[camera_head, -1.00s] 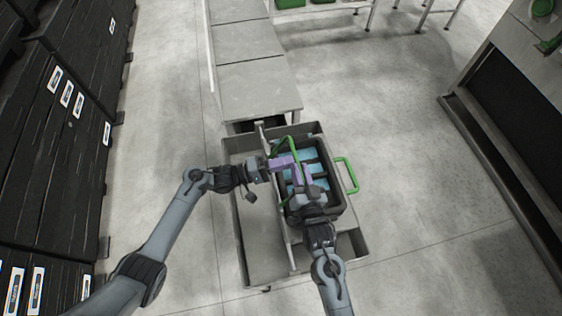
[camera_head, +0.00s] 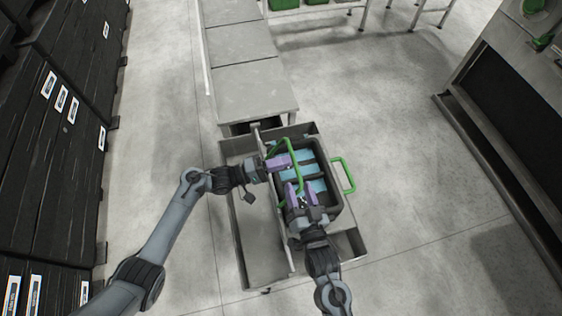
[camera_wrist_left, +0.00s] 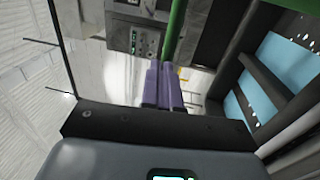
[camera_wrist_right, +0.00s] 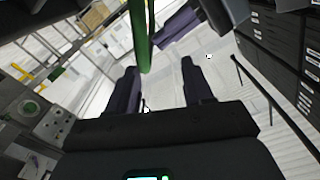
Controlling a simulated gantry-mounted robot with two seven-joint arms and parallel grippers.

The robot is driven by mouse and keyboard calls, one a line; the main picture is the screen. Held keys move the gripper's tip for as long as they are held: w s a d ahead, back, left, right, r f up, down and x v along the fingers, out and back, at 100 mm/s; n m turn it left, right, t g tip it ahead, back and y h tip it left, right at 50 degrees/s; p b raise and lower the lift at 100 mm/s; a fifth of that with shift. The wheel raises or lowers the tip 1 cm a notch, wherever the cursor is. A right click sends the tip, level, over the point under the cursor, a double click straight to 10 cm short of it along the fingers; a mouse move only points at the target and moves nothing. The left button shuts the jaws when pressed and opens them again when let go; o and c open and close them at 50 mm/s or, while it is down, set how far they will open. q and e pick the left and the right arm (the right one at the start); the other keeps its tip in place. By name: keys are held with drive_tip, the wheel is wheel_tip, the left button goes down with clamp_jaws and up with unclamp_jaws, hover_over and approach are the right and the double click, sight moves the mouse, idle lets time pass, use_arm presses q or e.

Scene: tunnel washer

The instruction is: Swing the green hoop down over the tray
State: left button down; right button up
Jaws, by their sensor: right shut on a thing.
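The dark tray (camera_head: 333,213) holds several light-blue pieces and sits in a grey cart. A green hoop (camera_head: 299,168) stands up along the tray's left side, bent over its left part. A second green hoop (camera_head: 347,176) sticks out at the tray's right side. My left gripper (camera_head: 287,160) is at the hoop's far part; in the left wrist view its fingers are close together with the green bar (camera_wrist_left: 174,28) at their tips. My right gripper (camera_head: 291,190) is at the hoop's near part, shut on it; the green bar (camera_wrist_right: 140,35) shows by its fingers in the right wrist view.
The grey cart (camera_head: 262,250) has a bare flat section left of the tray. Grey tables (camera_head: 255,95) run away beyond it. Black cabinets (camera_head: 50,150) line the left. A grey machine (camera_head: 510,120) stands at the right. The floor between is clear.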

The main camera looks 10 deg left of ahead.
use_arm(q)
drive_tip(key=shift+d, duration=0.25)
drive_tip(key=shift+a, duration=0.1)
use_arm(e)
drive_tip(key=s+d+f+n+g+h, duration=0.2)
drive_tip(key=s+d+f+g+h, duration=0.2)
drive_tip(key=s+d+f+g, duration=0.45)
use_arm(q)
drive_tip(key=shift+p, duration=0.7)
drive_tip(key=shift+w+f+y, duration=0.1)
drive_tip(key=shift+f+y, duration=0.1)
drive_tip(key=shift+y, duration=0.1)
use_arm(e)
drive_tip(key=s+d+r+g+h, duration=0.2)
drive_tip(key=s+d+r, duration=0.1)
drive_tip(key=s+d, duration=0.3)
drive_tip(key=s+d+r+m+g+h, duration=0.1)
drive_tip(key=s+d, duration=0.4)
drive_tip(key=d, duration=0.5)
wheel_tip(320, 180, up, 2)
drive_tip(key=shift+s+d+r+g+h, duration=0.15)
drive_tip(key=shift+s+d+g+h, duration=0.15)
drive_tip(key=shift+h, duration=0.3)
drive_tip(key=shift+s, duration=0.1)
